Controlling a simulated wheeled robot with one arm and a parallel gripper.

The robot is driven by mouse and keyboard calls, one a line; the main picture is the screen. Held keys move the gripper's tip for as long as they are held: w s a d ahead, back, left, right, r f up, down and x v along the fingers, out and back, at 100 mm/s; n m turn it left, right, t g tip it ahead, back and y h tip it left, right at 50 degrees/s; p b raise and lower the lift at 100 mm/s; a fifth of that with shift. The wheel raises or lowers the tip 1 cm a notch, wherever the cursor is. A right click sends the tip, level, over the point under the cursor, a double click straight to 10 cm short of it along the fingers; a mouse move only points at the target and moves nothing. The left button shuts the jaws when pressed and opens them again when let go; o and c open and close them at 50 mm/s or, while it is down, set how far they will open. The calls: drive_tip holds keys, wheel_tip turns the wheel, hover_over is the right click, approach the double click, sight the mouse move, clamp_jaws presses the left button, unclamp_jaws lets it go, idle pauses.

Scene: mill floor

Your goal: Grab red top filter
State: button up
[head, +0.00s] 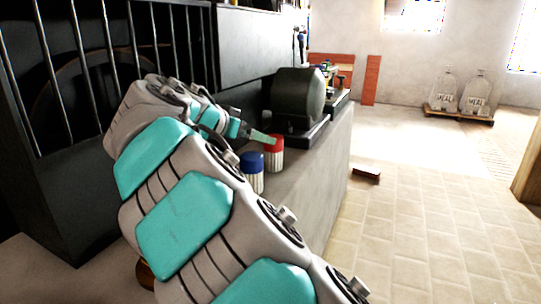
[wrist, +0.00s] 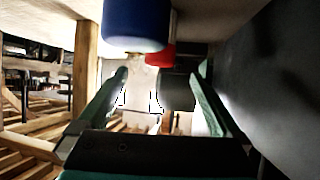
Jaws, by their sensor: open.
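The red-topped filter (head: 275,160) stands upright on the grey ledge, with a red cap and a pale ribbed body. A blue-topped filter (head: 251,180) stands just in front of it. My gripper (head: 264,138) is at the red cap's upper left in the head view; whether it touches cannot be told. In the wrist view, my gripper (wrist: 161,70) has its two fingers wide apart with nothing held. The blue cap (wrist: 137,25) is large at the top there, and the red cap (wrist: 160,54) shows partly behind it.
A dark rounded machine (head: 297,97) stands on the grey ledge (head: 320,175) just behind the filters. Dark metal bars (head: 85,60) rise at the left. The tiled floor (head: 425,210) at the right is mostly clear, with meal sacks (head: 461,95) by the far wall.

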sight(274, 153)
drive_tip(key=shift+r+p+x, duration=0.15)
drive_tip(key=shift+p+x, duration=0.15)
drive_tip(key=shift+x, duration=1.6)
drive_tip(key=shift+r+p+x, duration=0.15)
drive_tip(key=shift+p+x, duration=0.1)
drive_tip(key=shift+x, duration=1.7)
drive_tip(key=shift+w+d, duration=0.1)
drive_tip(key=c, duration=1.5)
